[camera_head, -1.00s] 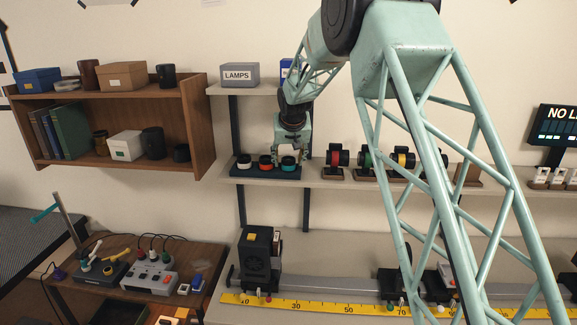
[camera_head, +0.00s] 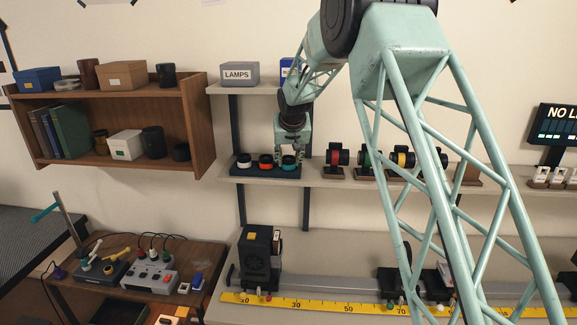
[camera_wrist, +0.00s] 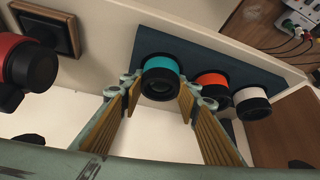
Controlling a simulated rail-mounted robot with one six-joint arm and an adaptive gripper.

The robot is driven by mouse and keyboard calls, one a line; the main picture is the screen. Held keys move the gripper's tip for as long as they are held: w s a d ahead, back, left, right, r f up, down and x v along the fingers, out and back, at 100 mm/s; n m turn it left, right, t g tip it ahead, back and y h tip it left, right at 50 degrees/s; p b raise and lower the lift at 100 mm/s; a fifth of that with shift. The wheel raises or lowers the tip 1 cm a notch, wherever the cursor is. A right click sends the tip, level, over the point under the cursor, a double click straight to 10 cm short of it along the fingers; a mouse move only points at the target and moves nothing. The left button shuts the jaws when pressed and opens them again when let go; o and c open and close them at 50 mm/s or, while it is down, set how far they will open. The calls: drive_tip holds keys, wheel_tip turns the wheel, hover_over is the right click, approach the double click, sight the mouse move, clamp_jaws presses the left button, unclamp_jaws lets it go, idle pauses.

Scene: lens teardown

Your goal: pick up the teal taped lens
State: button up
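The teal taped lens (camera_head: 289,161) stands at the right end of a dark blue tray (camera_head: 262,175) on the middle shelf. In the wrist view the teal lens (camera_wrist: 163,66) shows a teal band and a black lower barrel. My gripper (camera_head: 290,160) is above the tray at the teal lens. In the wrist view its two padded fingers (camera_wrist: 160,95) are spread, one on each side of the lens, with visible gaps. A red-orange taped lens (camera_head: 266,161) and a white taped lens (camera_head: 244,161) stand beside it.
Mounted lenses, red (camera_head: 337,157), green (camera_head: 367,159) and yellow (camera_head: 403,158), stand to the right on the same shelf. A LAMPS box (camera_head: 240,74) sits on the upper shelf. A wooden bookcase (camera_head: 190,100) is at left.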

sight(288, 157)
drive_tip(key=shift+c, duration=0.9)
drive_tip(key=shift+r, duration=0.15)
drive_tip(key=shift+w+r, duration=0.1)
drive_tip(key=shift+r, duration=1.45)
drive_tip(key=shift+b, duration=0.3)
drive_tip(key=s+d+r+b, duration=0.1)
drive_tip(key=s+d, duration=0.2)
drive_tip(key=s, duration=0.4)
drive_tip(key=s+d+b, duration=0.1)
drive_tip(key=s+d, duration=0.2)
drive_tip(key=s, duration=0.4)
drive_tip(key=shift+s+d+r, duration=0.2)
drive_tip(key=shift+s+r, duration=0.15)
drive_tip(key=shift+s, duration=0.05)
drive_tip(key=shift+f+b, duration=0.1)
drive_tip(key=shift+b, duration=0.2)
